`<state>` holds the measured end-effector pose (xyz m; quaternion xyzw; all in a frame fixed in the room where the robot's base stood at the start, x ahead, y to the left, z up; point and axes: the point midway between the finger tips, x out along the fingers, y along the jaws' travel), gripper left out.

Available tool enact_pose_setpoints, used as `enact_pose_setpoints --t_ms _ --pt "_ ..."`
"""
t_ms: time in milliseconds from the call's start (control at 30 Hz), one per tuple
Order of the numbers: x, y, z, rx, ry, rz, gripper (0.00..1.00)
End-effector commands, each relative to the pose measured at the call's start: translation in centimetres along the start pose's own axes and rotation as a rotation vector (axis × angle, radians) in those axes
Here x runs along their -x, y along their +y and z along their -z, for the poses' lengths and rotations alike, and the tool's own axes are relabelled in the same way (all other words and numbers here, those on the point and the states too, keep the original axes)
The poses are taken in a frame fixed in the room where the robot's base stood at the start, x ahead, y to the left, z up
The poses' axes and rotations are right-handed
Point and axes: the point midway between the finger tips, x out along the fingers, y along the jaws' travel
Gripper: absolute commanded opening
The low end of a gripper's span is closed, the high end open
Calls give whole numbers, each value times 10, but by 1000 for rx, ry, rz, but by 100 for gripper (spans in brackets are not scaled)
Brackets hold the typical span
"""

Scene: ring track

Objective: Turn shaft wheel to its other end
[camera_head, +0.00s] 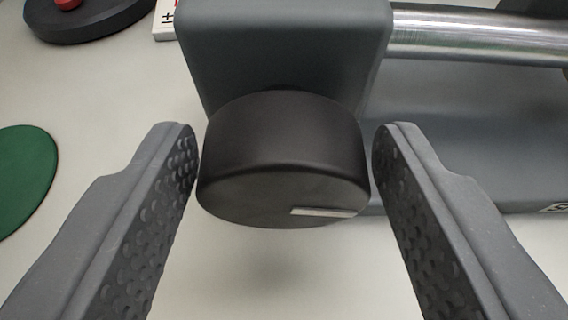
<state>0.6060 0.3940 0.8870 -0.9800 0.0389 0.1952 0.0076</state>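The shaft wheel (283,160) is a short black cylinder on the front of a grey block (285,45). A thin white mark (322,212) lies on the lower right of its front face and points to the right. My gripper (285,145) is open, with one finger on each side of the wheel. A narrow gap shows at the right fingertip; the left fingertip is very close to the wheel, and I cannot tell whether it touches.
A shiny metal rod (480,38) runs right from the block, above a grey base (470,130). A green disc (22,180) lies at the left. A dark round base with a red part (68,4) is at the top left, beside a white marked piece (165,20). The pale surface between them is clear.

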Motion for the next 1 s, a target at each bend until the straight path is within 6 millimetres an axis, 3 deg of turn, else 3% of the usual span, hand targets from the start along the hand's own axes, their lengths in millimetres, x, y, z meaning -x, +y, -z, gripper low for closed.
enact_pose_setpoints --t_ms 33,100,167,200,233,267,333,667,1000 --pt "0 0 0 0 0 0 37" --pt "0 0 0 0 0 0 20" --pt "0 0 0 0 0 0 20" --pt "0 15 -1 -2 -7 2 24" --pt "0 10 -1 -1 -5 1 31" --pt "0 8 -2 -1 -4 0 30" --pt "0 5 -2 -8 -3 -1 19" --pt "-2 4 -4 -140 -3 50 19" --pt "-4 7 -7 -413 -3 165 19"
